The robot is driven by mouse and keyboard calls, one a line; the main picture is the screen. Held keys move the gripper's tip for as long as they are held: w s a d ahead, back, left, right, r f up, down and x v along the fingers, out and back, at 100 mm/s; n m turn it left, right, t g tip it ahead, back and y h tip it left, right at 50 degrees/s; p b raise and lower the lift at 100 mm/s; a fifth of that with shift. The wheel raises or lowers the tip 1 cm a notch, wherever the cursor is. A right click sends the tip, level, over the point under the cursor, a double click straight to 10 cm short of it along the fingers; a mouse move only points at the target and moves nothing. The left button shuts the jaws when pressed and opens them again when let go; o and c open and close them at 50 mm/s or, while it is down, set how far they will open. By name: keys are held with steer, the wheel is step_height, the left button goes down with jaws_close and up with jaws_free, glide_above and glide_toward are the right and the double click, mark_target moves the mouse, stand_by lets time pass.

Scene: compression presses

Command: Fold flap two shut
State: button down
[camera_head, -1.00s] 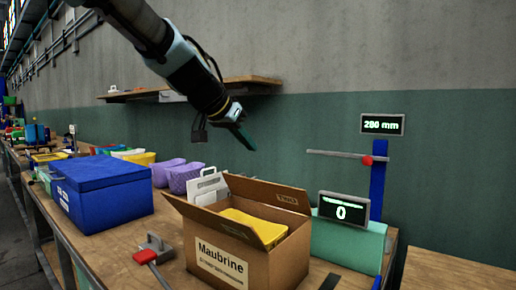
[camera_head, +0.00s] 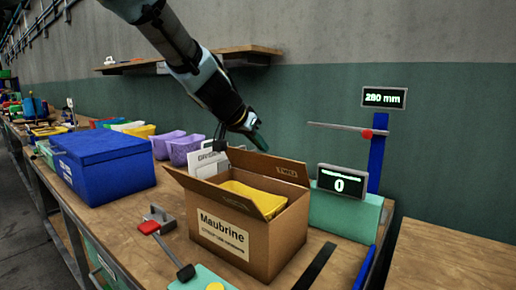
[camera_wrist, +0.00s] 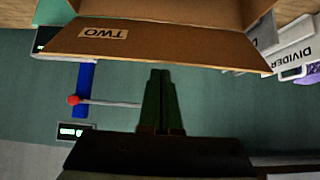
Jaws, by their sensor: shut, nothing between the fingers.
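Flap two (camera_head: 279,168) is the far flap of the cardboard box (camera_head: 232,243) labelled Maubrine. It stands up and leans outward, and its printed TWO label also shows in the wrist view (camera_wrist: 103,34). A yellow item (camera_head: 252,198) lies inside the box. My gripper (camera_head: 259,142) is shut and empty, above and just behind flap two's upper edge. In the wrist view the closed fingers (camera_wrist: 160,80) lie just beyond the flap's edge; I cannot tell if they touch it.
A white divider (camera_head: 207,162) stands at the box's left. A green block with a display reading 0 (camera_head: 342,182) and a blue post with a bar (camera_head: 378,150) stand at right. A blue case (camera_head: 103,168) and red-handled clamp (camera_head: 150,226) are at left.

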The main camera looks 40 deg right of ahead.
mark_target(258, 155)
steer(key=shift+s+a+f, duration=0.15)
steer(key=shift+a+f, duration=0.1)
steer(key=shift+a, duration=0.2)
steer(key=shift+f, duration=0.1)
steer(key=b, duration=0.3)
steer(key=shift+a+f, duration=0.1)
steer(key=shift+f, duration=0.25)
steer(key=shift+a+f+h+b, duration=0.15)
steer(key=shift+h+b, duration=0.25)
steer(key=shift+b, duration=0.85)
steer(key=b, duration=0.2)
steer(key=shift+a+b, duration=0.15)
steer(key=shift+b, duration=0.15)
steer(key=shift+s+a+f+h+b, duration=0.15)
steer(key=shift+a+h+b, duration=0.2)
steer(key=shift+b, duration=0.9)
steer(key=a+b, duration=0.1)
steer(key=b, duration=0.1)
steer(key=shift+s+f+b, duration=0.1)
steer(key=shift+s+b, duration=0.05)
steer(key=shift+b, duration=0.2)
steer(key=shift+d, duration=0.1)
